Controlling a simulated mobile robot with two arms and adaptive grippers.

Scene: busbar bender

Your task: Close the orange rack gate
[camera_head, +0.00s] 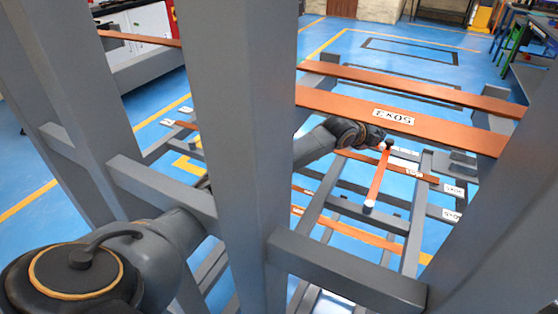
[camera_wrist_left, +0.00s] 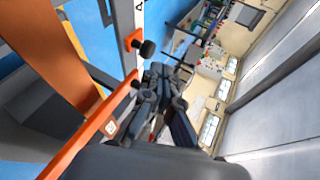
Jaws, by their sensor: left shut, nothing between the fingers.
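A narrow bright orange bar (camera_head: 378,178), which looks like the rack gate, slants across the rack's middle in the head view, with a dark end piece at the top and a pale-ended cylinder at the bottom. My left gripper (camera_head: 384,143) is at its upper end, reaching between the grey posts. Whether it touches the bar cannot be told. In the left wrist view the gripper (camera_wrist_left: 160,78) is shut and empty beside an orange bar (camera_wrist_left: 92,128). A black knob (camera_wrist_left: 147,48) on an orange piece is just beyond. My right gripper is not in view.
Thick grey rack posts (camera_head: 236,130) stand close on both sides of my left arm. More labelled bars lie lower. Blue floor (camera_head: 400,60) is open behind.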

